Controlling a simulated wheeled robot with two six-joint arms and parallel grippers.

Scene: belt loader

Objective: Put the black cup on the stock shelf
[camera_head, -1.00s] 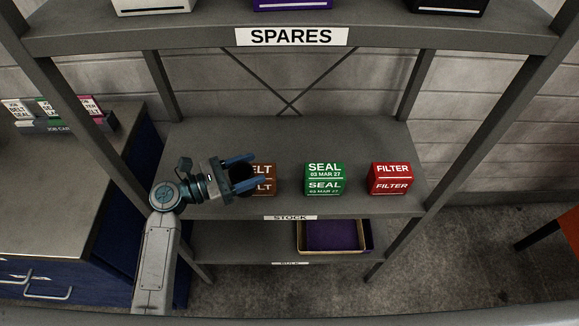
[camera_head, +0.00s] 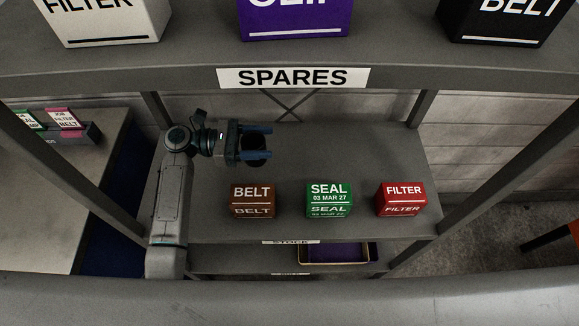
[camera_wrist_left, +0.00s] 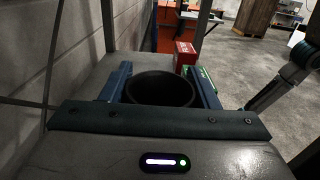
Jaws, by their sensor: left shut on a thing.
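The black cup (camera_head: 254,152) is between the fingers of my left gripper (camera_head: 258,143), over the back left part of the stock shelf (camera_head: 330,150). My left gripper is shut on the cup. In the left wrist view the dark round mouth of the cup (camera_wrist_left: 163,90) shows upright between the two blue fingers. Whether the cup's base touches the shelf cannot be told. My right gripper is not in the head view; part of another arm shows at the right of the left wrist view.
A brown BELT box (camera_head: 252,200), a green SEAL box (camera_head: 328,200) and a red FILTER box (camera_head: 402,199) stand along the shelf's front. The SPARES shelf (camera_head: 200,75) with several boxes is above. Shelf posts stand at both sides. Behind the SEAL and FILTER boxes is clear.

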